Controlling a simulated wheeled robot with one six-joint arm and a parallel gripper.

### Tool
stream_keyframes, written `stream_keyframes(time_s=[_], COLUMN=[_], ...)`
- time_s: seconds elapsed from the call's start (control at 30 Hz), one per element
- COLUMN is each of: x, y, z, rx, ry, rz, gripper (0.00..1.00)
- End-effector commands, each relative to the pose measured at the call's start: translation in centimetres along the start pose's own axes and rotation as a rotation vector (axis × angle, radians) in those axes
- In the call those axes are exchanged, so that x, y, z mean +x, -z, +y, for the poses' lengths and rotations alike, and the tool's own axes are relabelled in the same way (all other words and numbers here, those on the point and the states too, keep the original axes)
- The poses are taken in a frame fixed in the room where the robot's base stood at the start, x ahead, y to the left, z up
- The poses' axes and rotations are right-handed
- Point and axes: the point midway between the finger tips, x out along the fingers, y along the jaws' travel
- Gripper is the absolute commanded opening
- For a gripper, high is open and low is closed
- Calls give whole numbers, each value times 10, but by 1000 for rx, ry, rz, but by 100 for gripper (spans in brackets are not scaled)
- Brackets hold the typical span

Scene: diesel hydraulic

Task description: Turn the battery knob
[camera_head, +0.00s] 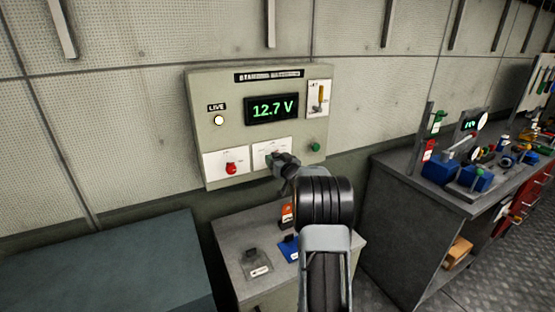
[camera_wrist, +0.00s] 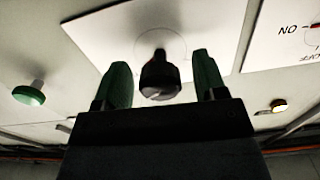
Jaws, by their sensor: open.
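The grey-green panel (camera_head: 205,105) on the wall carries a red knob (camera_head: 231,168) on a white card at lower left. A black knob (camera_wrist: 160,78) on the middle white card (camera_wrist: 110,35) stands between the two green fingers of my gripper (camera_wrist: 163,68) in the wrist view. My gripper is open, with a visible gap between each finger and the knob. In the head view my gripper (camera_head: 280,160) is at the middle card (camera_head: 262,150), and my arm hides the black knob there. I cannot read which knob is labelled battery.
The panel also has a display reading 12.7 V (camera_head: 272,109), a lit lamp (camera_head: 218,120), a green button (camera_head: 316,146) and a lever switch (camera_head: 320,98). A cabinet (camera_head: 235,228) with small items stands below. A cluttered workbench (camera_head: 400,165) is at right.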

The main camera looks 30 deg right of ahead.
Motion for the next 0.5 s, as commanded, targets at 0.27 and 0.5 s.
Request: stream_keyframes(time_s=[0.27,0.5], x=[1,0], y=[0,0], z=[0,0], rx=[0,0], ry=[0,0], rz=[0,0], gripper=[64,41])
